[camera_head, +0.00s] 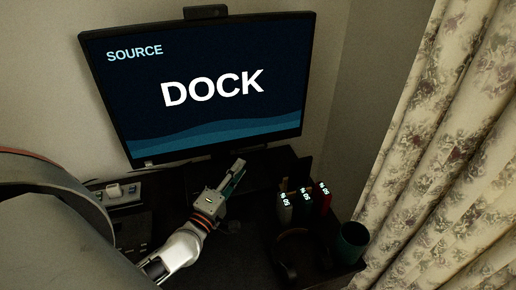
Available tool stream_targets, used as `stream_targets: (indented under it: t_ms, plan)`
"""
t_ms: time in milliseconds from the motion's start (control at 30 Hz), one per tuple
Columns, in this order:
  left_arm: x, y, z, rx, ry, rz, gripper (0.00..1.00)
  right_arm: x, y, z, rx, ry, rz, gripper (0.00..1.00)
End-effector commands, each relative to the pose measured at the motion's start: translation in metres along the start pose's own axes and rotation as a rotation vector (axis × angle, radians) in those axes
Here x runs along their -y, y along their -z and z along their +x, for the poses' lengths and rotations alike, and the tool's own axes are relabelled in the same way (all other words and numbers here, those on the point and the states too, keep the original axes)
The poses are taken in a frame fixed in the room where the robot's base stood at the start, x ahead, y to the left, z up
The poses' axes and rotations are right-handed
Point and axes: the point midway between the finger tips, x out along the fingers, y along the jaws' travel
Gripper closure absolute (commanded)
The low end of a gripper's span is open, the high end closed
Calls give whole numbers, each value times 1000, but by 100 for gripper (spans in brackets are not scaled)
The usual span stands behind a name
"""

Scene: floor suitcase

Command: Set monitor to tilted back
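The monitor (205,115) stands at the back of the dark desk, its screen showing "SOURCE" and "DOCK". A small camera-like box (206,12) sits on its top edge. I cannot tell its exact tilt from this view. My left gripper (238,168) is in front of the monitor's lower edge, near the middle, with its fingers pointing up and to the right. The fingers look close together, but I cannot tell whether they are open or touch the monitor. The monitor's stand is mostly hidden in the dark. My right gripper is not in view.
Several small items with lit labels (305,197) stand on the desk to the right of my gripper. A dark green cup (351,243) is at the desk's right front. A light box (118,192) lies at the left. A floral curtain (445,130) hangs at the right.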

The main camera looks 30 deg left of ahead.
Motion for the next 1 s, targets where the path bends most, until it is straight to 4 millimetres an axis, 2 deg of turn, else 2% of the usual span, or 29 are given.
stream_targets:
  t_ms: [500, 700, 933, 1000]
  plan:
    - [-2, 1, 67, -2, -2, 0, 77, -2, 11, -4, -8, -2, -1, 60]
    - [0, 0, 77, 0, 0, 0, 77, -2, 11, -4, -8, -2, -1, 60]
    - [0, 0, 77, 0, 1, 0, 77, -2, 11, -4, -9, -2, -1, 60]
    - [0, 0, 77, 0, 1, 1, 95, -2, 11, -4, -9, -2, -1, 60]
